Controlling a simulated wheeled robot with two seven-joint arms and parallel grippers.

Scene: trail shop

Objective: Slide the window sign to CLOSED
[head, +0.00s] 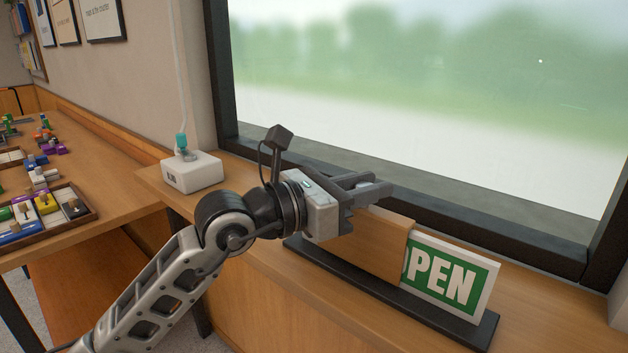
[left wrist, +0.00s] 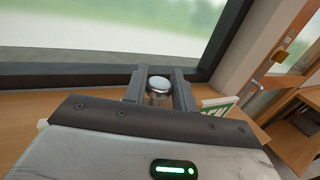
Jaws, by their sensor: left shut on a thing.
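The window sign stands on a dark base (head: 478,334) on the wooden sill. Its green and white panel (head: 472,302) reads "PEN" with part of an O at its left edge. A wooden sliding cover (head: 375,246) hides the sign's left part, and no CLOSED lettering shows. My left gripper (head: 372,187) is above the cover. In the left wrist view its fingers (left wrist: 160,75) are shut on a round silver knob (left wrist: 158,88), one finger on each side. In the head view the gripper hides the knob. My right gripper is in neither view.
A white box (head: 192,173) with a teal plug and cord stands at the sill's left end. The window frame (head: 470,235) runs close behind the sign. A table at left holds a tray (head: 92,213) of colourful small items. Sill is bare right of the sign.

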